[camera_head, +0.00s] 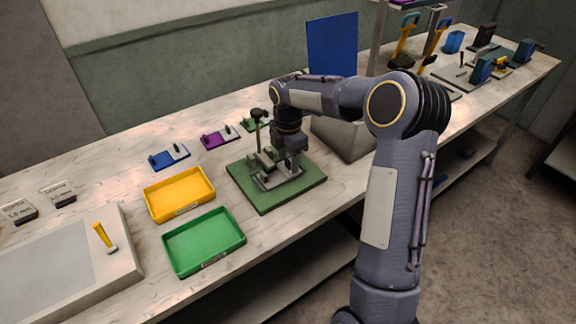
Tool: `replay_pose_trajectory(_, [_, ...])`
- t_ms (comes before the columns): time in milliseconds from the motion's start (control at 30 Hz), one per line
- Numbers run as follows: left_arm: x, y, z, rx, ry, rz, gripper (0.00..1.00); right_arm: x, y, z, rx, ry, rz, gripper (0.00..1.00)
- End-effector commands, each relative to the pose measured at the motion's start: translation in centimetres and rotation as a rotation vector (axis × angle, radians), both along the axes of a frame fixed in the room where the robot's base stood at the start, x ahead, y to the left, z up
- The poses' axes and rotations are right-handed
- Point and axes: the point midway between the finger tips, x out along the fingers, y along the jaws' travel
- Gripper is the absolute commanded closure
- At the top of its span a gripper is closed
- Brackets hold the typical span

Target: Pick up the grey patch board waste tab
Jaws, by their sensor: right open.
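My right gripper (291,168) points down over a grey metal fixture or board (268,184) on a dark green mat (258,203). It is open, with its fingers low and close to the fixture. I cannot tell whether they touch it. A grey waste tab cannot be made out apart from the grey parts under and beside the gripper; the hand and wrist hide some of that spot. My left gripper is not in view.
A yellow tray (165,215) and a green tray (180,267) stand left of the mat. Small blue (169,157) and purple (220,138) pieces lie behind. A yellow-handled tool (102,236) is at far left. A blue panel (333,45) stands behind my arm.

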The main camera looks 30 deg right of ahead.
Motion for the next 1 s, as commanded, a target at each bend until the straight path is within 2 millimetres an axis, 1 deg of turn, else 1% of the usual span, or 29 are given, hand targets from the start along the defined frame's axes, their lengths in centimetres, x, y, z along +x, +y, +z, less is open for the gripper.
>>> replay_pose_trajectory(167, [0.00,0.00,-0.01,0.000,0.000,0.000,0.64,0.00,-0.02,-0.07,0.000,-0.001,-0.001,0.53])
replay_pose_trajectory(200, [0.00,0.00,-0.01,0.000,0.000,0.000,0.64,-0.01,-0.02,-0.07,0.000,0.000,-0.001,0.54])
replay_pose_trajectory(500, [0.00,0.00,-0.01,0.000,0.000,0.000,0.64,-0.01,-0.01,-0.04,0.000,0.000,-0.001,0.93])
replay_pose_trajectory(567, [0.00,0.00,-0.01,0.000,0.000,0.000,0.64,-0.01,-0.01,-0.03,0.000,0.000,-0.001,1.00])
replay_pose_trajectory(867, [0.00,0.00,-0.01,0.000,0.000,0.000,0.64,0.00,-0.01,0.07,0.000,-0.001,-0.001,1.00])
replay_pose_trajectory(1000, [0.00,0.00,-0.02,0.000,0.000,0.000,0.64,0.02,-0.01,0.78,0.000,-0.001,-0.001,1.00])
